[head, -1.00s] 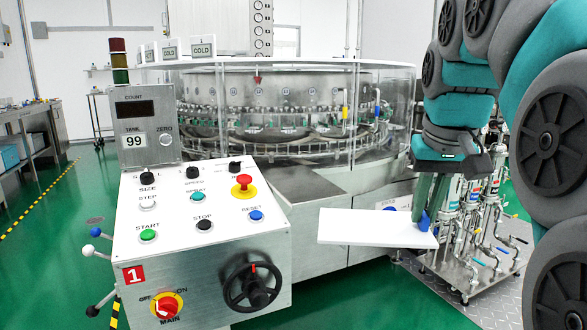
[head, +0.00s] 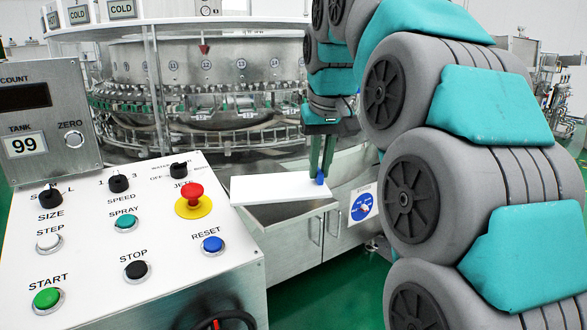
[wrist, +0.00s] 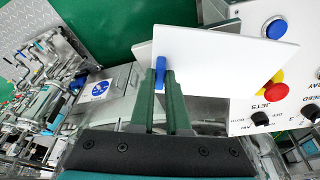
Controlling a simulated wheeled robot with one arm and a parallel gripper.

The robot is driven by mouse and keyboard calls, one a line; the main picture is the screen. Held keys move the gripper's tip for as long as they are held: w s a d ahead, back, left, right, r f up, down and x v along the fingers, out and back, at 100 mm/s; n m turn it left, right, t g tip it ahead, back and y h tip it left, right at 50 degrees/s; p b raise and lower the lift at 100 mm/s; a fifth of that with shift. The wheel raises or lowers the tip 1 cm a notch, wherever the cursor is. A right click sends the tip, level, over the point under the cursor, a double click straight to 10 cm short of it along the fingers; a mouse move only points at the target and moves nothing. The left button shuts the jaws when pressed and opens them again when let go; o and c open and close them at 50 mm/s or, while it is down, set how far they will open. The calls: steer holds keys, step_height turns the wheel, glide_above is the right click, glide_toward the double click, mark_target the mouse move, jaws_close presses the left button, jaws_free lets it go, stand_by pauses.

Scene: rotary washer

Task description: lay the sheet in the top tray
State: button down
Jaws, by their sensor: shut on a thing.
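The white flat sheet (head: 275,189) is held out level over the front of the washer in the head view. It has a blue grip (head: 319,178) at its right end. My gripper (head: 322,172) points down and is shut on this blue grip. In the wrist view the sheet (wrist: 225,58) extends right from my fingertips (wrist: 167,72), and the blue grip (wrist: 160,72) shows beside the left finger. Below the sheet is a steel surface with a darker recess (head: 290,211); I cannot tell whether this is the top tray.
The control panel (head: 150,215) with a red stop button (head: 192,197) stands close at the left. The round washer (head: 210,80) with its clear guard is behind. A steel cabinet door (head: 310,240) and a blue round sign (head: 363,206) are below and right of the sheet.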

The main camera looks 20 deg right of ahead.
steer(key=w, duration=0.4)
steer(key=w+p, duration=0.1)
steer(key=w, duration=0.3)
steer(key=w+f, duration=0.1)
steer(key=w, duration=0.3)
steer(key=shift+f+p, duration=0.3)
steer(key=shift+f, duration=1.5)
steer(key=shift+f, duration=0.15)
steer(key=c, duration=0.9)
jaws_free()
